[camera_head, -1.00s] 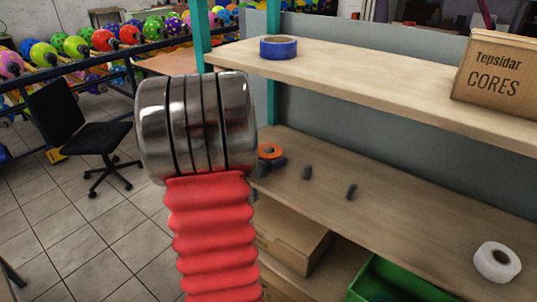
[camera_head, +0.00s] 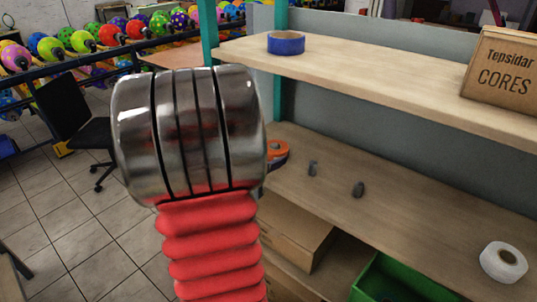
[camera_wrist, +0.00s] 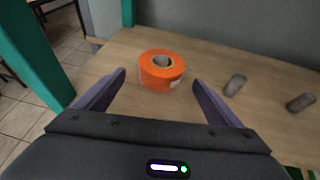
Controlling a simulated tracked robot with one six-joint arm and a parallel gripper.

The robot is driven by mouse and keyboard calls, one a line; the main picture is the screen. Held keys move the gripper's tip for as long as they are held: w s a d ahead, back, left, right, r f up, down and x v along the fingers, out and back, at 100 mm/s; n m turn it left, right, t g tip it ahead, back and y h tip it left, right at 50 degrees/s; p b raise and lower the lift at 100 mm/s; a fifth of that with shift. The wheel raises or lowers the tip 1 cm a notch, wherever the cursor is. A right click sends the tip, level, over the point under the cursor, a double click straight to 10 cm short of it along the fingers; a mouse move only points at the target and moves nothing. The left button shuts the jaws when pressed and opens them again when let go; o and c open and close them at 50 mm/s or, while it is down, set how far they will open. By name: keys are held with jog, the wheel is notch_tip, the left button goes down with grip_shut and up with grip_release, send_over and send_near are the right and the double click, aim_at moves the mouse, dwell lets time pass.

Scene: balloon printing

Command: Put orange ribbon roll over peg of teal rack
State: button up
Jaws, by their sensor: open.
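The orange ribbon roll (camera_wrist: 162,70) lies flat on the wooden shelf board in the wrist view, its hole facing up. In the head view the roll (camera_head: 277,151) is partly hidden behind my arm. My gripper (camera_wrist: 158,82) is open, its two purple fingers spread on either side of the near part of the roll in the picture. I cannot tell how high the fingers are above the board. The rack has teal posts (camera_head: 208,28) and wooden shelves. Two short grey pegs stand on the lower shelf, one peg (camera_wrist: 235,84) nearer the roll and another peg (camera_wrist: 301,102) further right.
A blue roll (camera_head: 286,43) and a cardboard box marked CORES (camera_head: 497,75) are on the upper shelf. A white roll (camera_head: 503,262) lies at the lower shelf's right. A green bin (camera_head: 385,280) and a cardboard box (camera_head: 295,237) are below. A black chair (camera_head: 75,115) stands left.

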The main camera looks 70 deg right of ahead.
jog(key=v, duration=0.8)
jog(key=shift+s+f, duration=0.1)
dwell(1.0)
